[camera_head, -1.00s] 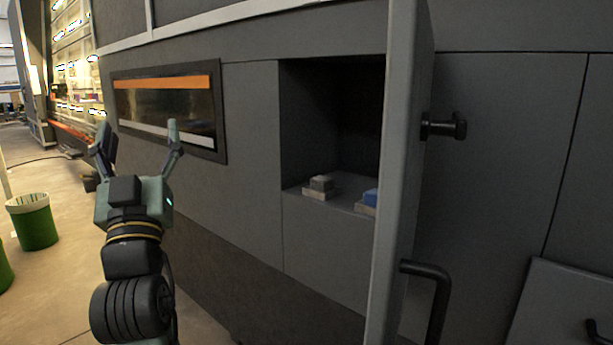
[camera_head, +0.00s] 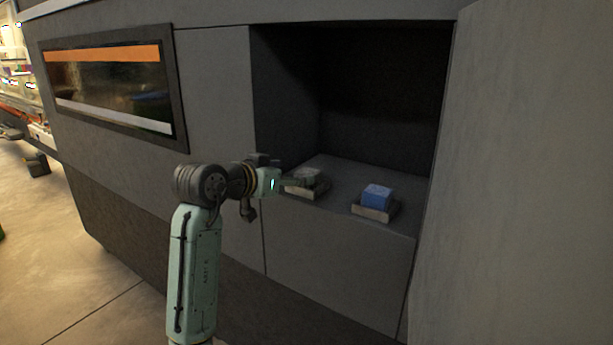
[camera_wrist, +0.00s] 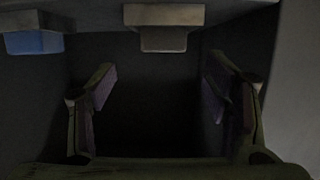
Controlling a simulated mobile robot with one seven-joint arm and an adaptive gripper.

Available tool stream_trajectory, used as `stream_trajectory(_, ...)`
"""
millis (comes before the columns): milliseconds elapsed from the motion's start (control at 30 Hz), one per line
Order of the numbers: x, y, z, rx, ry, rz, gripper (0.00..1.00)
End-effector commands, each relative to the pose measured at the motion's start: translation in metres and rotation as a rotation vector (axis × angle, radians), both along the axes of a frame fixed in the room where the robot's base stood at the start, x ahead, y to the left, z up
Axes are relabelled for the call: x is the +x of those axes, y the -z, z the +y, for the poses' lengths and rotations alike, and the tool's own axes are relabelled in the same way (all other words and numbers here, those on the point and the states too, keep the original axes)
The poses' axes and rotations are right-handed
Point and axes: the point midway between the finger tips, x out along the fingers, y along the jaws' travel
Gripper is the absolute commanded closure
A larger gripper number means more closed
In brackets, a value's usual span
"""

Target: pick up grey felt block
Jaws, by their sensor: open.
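The grey felt block (camera_head: 309,174) sits on a pale base (camera_head: 310,192) at the left front of the open compartment's shelf; my gripper partly hides it in the head view. In the wrist view, which looks upside down, the grey block (camera_wrist: 163,40) shows at top centre. My gripper (camera_wrist: 162,85) is open, with one finger on each side of the picture and nothing between them. The block lines up with the gap but appears beyond the fingertips. In the head view my gripper (camera_head: 288,184) reaches in from the left, close to the block; contact cannot be told.
A blue block (camera_head: 377,196) on a similar base (camera_head: 374,212) stands to the right on the same shelf (camera_head: 345,180); it also shows in the wrist view (camera_wrist: 34,43). The dark compartment walls enclose the shelf. A large grey panel (camera_head: 520,180) stands at the right.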

Motion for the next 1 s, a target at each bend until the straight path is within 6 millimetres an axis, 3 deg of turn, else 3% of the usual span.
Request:
stream_trajectory(533,0.05,0.016,-0.03,-0.001,-0.003,0.001,0.3)
stream_trajectory(800,0.053,0.019,-0.032,-0.001,-0.003,-0.001,0.3)
stream_trajectory(1000,0.052,0.019,-0.032,-0.001,-0.003,-0.001,0.43)
